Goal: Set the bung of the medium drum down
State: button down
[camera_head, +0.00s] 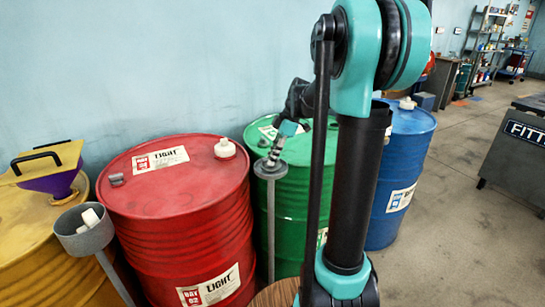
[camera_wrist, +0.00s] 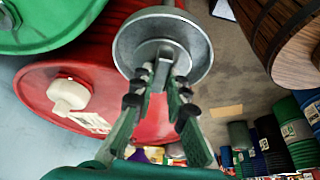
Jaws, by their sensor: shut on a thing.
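My gripper (camera_wrist: 160,92) points down over a round grey dish (camera_wrist: 125,45) and is shut on a small grey bung (camera_wrist: 163,70). The bung is at the middle of the dish; I cannot tell if it touches the dish floor. In the head view the dish (camera_head: 268,174) tops a thin post in front of the green drum (camera_head: 295,165), and my gripper (camera_head: 273,158) is just above it. The green drum's label is partly hidden by my arm, so I cannot read its grade. The bung itself is hard to make out in the head view.
A red drum (camera_head: 180,225) marked LIGHT, with a white cap (camera_head: 225,148), stands left of the dish. A yellow drum (camera_head: 30,240) bears a purple funnel (camera_head: 55,183). A blue drum (camera_head: 407,160) stands right.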

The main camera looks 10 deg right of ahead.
jog(key=c, duration=1.5)
grip_release()
jog(key=v, duration=1.2)
jog(key=s+a+f+m+t+h, duration=0.1)
jog(key=s+f+m+t+h, duration=0.3)
jog(key=s+f+m, duration=1.3)
jog(key=s+f, duration=0.5)
jog(key=f, duration=0.2)
jog(key=shift+f+m+h, duration=0.3)
jog(key=shift+a, duration=0.1)
